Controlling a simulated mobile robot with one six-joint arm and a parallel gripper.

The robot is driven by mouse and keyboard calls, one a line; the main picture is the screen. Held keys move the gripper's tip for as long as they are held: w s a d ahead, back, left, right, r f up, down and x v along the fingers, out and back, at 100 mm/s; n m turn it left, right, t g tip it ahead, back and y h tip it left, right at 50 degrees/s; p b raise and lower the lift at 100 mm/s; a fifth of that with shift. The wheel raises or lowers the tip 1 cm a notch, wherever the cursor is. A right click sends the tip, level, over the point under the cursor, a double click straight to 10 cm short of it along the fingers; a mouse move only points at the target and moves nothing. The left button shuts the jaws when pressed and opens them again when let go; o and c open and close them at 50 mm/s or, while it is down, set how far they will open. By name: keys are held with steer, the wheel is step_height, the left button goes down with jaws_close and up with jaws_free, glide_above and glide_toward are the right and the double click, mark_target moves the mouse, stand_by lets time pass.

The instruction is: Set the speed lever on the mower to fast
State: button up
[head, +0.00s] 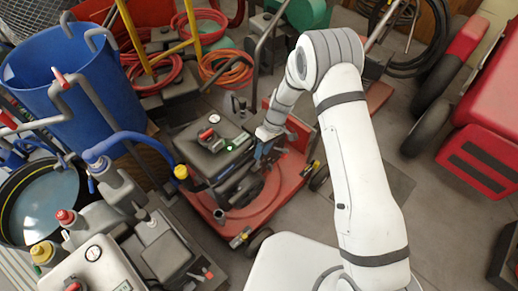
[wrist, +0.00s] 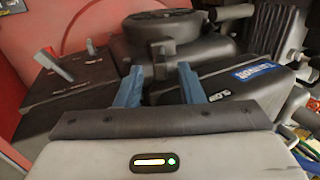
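The mower (head: 265,212) has a red deck and a dark engine (head: 212,148), and stands in the middle of the head view. In the wrist view a dark control box (wrist: 72,88) on the left carries a grey lever with a red top (wrist: 54,65) and a smaller upright lever (wrist: 90,46). I cannot tell which is the speed lever, and I can read no fast or slow marks. My gripper (wrist: 160,84) has its two blue fingers apart with nothing held between them. It points at the engine, right of both levers and apart from them. In the head view my gripper (head: 262,150) is beside the engine.
A blue barrel (head: 75,85) and a machine with bottles (head: 110,260) crowd the left. A red wheeled machine (head: 485,130) stands at the right. Coiled hoses (head: 225,68) lie behind the mower. Bare floor (head: 390,185) shows right of my arm.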

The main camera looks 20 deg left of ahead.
steer(key=v, duration=0.7)
stand_by(0.4)
